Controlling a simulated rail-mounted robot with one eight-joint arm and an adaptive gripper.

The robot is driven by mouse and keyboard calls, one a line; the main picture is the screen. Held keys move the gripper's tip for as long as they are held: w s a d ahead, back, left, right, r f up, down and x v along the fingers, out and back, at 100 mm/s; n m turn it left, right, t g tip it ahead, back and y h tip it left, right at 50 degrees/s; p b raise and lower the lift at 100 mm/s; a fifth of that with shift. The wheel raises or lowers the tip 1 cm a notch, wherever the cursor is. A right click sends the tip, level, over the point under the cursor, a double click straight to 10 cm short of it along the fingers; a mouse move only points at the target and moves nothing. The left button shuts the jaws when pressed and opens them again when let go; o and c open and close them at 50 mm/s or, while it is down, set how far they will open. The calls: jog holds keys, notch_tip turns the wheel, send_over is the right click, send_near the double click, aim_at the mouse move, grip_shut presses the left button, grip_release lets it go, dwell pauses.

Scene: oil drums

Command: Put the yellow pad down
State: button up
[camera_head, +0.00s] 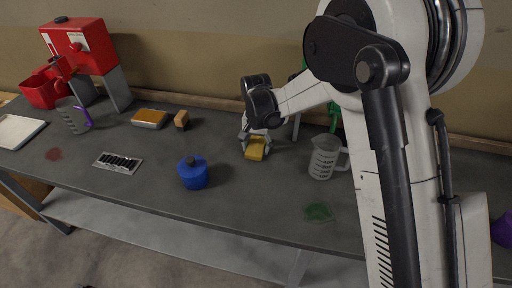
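The yellow pad (256,149) is a small yellow block near the middle of the dark grey table (240,215). My gripper (256,143) points down over it, with a finger at each side of the pad, and looks shut on it. I cannot tell whether the pad's underside touches the table or hangs just above it. Part of the pad is hidden by the fingers.
A clear jug (324,158) stands right of the pad, and a blue canister (193,173) to its front left. Further left are a wooden block (181,119), an orange-topped pad (150,117), a grate (118,162) and a red machine (82,48). A green stain (319,212) marks the front right.

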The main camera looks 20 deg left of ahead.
aim_at(256, 146)
jog(key=shift+o, duration=1)
jog(key=shift+f, duration=0.15)
jog(key=shift+r+p, duration=0.45)
jog(key=shift+r, duration=0.2)
notch_tip(256, 146, up, 12)
jog(key=shift+f, duration=0.25)
